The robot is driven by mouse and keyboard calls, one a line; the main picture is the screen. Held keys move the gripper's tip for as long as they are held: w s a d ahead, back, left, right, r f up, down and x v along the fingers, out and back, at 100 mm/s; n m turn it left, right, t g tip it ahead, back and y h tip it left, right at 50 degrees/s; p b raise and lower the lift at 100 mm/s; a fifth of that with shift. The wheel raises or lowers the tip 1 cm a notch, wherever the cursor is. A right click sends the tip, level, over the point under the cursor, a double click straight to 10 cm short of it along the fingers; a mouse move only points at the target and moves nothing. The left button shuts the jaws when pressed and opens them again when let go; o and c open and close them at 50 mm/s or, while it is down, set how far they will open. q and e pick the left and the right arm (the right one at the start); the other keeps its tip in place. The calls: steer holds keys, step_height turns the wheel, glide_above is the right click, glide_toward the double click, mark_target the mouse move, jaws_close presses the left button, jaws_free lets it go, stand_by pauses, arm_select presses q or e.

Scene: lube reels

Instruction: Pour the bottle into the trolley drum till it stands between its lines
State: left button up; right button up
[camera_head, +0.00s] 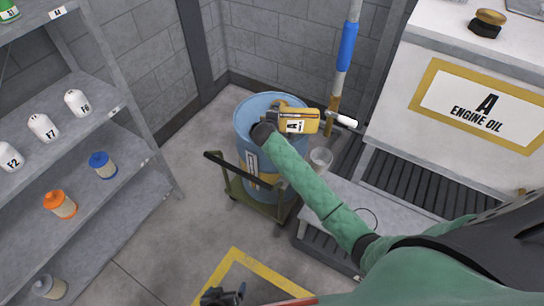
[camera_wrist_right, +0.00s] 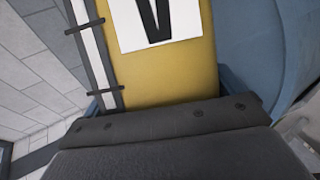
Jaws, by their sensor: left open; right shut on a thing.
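The blue trolley drum (camera_head: 243,124) stands on a green trolley (camera_head: 238,196) near the back wall. A pale upright strip (camera_head: 252,165) shows on its front; its lines are too small to read. The yellow bottle (camera_head: 312,122), with a white "A" label, is above the drum's top; its exact tilt and any flow are unclear. My right gripper (camera_head: 266,132) is shut on the bottle. The right wrist view shows the bottle (camera_wrist_right: 180,75) close up, its label cropped and a pale strip with dark bands beside it. My left gripper (camera_head: 222,297) is open and empty at the bottom edge.
Grey shelves (camera_head: 130,130) with white, orange and blue containers stand at the left. A white "A ENGINE OIL" cabinet (camera_head: 395,110) stands at the right. A blue-sleeved pole (camera_head: 347,47) rises beside the drum. The floor left of the trolley is clear.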

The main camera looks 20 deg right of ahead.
steer(key=shift+w, duration=0.1)
steer(key=shift+w+d, duration=0.2)
steer(key=shift+w, duration=1.55)
steer(key=shift+r, duration=0.1)
steer(key=shift+s+a+r+p, duration=0.1)
steer(key=shift+s+r+p, duration=0.1)
steer(key=shift+s+p, duration=0.65)
steer(key=shift+s+a+n+h+p, duration=0.15)
steer(key=shift+s+n+h+p, duration=0.25)
steer(key=shift+s+p, duration=0.45)
steer(key=shift+s+f, duration=0.15)
